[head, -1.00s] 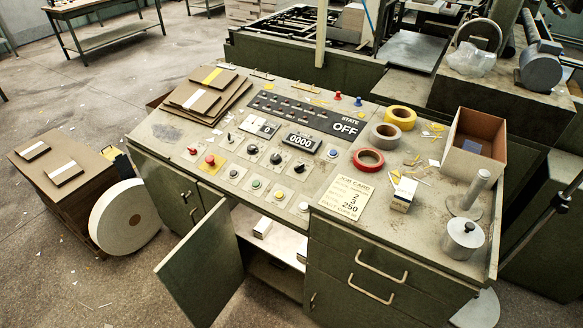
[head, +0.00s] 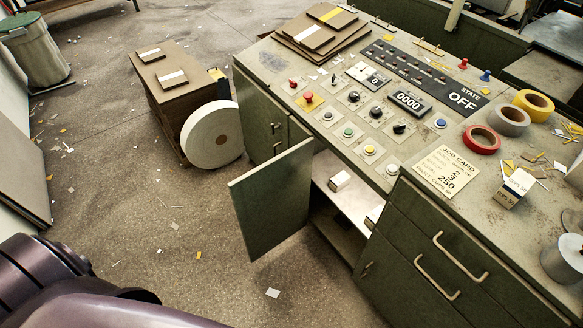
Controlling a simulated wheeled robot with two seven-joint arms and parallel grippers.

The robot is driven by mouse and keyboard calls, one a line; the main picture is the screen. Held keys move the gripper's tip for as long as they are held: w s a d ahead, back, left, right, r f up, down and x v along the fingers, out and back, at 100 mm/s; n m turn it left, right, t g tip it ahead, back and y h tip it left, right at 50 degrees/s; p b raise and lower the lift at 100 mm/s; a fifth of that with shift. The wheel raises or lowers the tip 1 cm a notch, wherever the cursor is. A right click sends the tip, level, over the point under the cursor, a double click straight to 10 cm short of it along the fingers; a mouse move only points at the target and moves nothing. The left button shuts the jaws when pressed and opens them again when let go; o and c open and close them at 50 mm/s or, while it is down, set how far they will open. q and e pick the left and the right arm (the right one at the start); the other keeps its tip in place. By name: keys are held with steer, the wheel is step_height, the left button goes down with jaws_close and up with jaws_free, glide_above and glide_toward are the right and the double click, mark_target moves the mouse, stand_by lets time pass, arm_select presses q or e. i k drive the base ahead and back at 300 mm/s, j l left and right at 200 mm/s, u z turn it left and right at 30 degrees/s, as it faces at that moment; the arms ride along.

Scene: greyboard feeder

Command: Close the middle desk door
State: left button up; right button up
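The middle desk door (head: 272,200) is a green panel that stands wide open, swung out from the front of the green desk (head: 262,105). Its hinge side is at the left edge of the open compartment (head: 340,205). Inside that compartment a shelf holds small white boxes (head: 340,181). A dark purple arm part of mine shows at the lower left, well apart from the door. Neither gripper is in view.
A stack of brown board (head: 175,80) with a white roll (head: 211,135) stands left of the desk. Drawers (head: 440,265) are right of the opening. The floor (head: 170,225) before the door is clear except for paper scraps.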

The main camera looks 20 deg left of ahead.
mark_target(271, 202)
steer(key=j+z, duration=0.1)
steer(key=z, duration=0.25)
steer(key=j+z, duration=0.15)
steer(key=z, duration=0.2)
steer(key=j+z, duration=0.15)
steer(key=z, duration=0.2)
steer(key=j+z, duration=0.15)
steer(key=j, duration=0.25)
steer(key=k+j+z, duration=0.15)
steer(key=j, duration=0.25)
steer(key=j+z, duration=0.2)
steer(key=j, duration=0.15)
steer(key=k+j+z, duration=0.15)
steer(key=j, duration=0.2)
steer(key=k+j+z, duration=0.15)
steer(key=j, duration=0.2)
steer(key=k+j+z, duration=0.15)
steer(key=j, duration=0.2)
steer(key=k+j, duration=0.15)
steer(key=j, duration=0.2)
steer(key=k+j, duration=0.2)
steer(key=j, duration=0.15)
steer(key=k+j, duration=0.15)
steer(key=j, duration=0.2)
steer(key=k+j, duration=0.2)
steer(key=j, duration=0.15)
steer(key=k+j, duration=0.15)
steer(key=j, duration=0.2)
